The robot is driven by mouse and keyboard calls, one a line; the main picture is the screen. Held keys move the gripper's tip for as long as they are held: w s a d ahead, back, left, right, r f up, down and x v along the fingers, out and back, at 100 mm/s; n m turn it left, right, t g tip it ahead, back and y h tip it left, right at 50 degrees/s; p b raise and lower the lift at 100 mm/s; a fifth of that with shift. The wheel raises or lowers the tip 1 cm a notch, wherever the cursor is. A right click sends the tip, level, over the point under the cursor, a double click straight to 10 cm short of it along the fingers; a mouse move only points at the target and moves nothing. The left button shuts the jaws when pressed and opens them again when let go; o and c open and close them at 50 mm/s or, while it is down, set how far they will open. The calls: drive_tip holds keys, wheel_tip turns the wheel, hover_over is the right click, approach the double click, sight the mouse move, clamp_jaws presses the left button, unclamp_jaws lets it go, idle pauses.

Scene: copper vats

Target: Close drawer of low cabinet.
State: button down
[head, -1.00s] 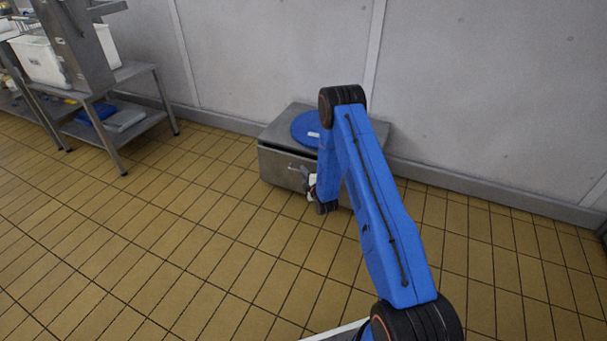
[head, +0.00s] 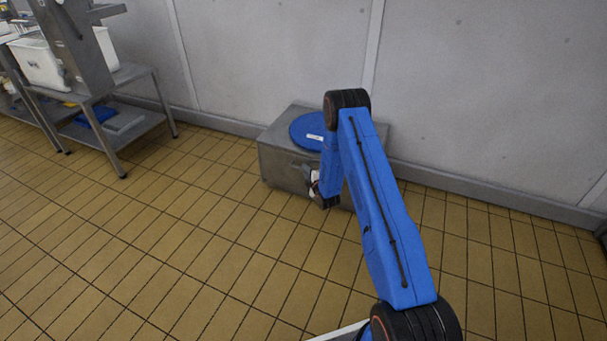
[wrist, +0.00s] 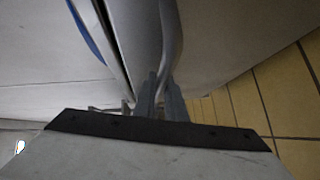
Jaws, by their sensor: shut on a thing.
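The low cabinet (head: 280,165) is a grey metal box standing on the floor against the wall, with a round blue lid (head: 305,131) on its top. My blue arm hides its right part. My gripper (head: 315,186) is at the cabinet's front, mostly hidden by my arm in the head view. In the wrist view, the fingers of my gripper (wrist: 162,98) are shut on the drawer's grey bar handle (wrist: 171,40). The drawer front (wrist: 215,45) lies close behind the handle. The drawer looks nearly flush with the cabinet, but any small gap is hard to tell.
A steel table (head: 140,75) with a lower shelf stands at the left, with a white bin (head: 38,62) near it. A grey wall (head: 480,90) runs behind the cabinet. The tiled floor (head: 180,260) in front is clear.

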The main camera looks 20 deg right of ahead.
drive_tip(key=shift+w+d, duration=0.1)
drive_tip(key=shift+d, duration=0.05)
drive_tip(key=c, duration=2.1)
unclamp_jaws()
drive_tip(key=shift+r, duration=0.1)
drive_tip(key=shift+d, duration=0.1)
drive_tip(key=s+d+r, duration=0.1)
drive_tip(key=s+r, duration=0.1)
drive_tip(key=s, duration=1.5)
drive_tip(key=shift+s, duration=0.15)
drive_tip(key=shift+r, duration=0.1)
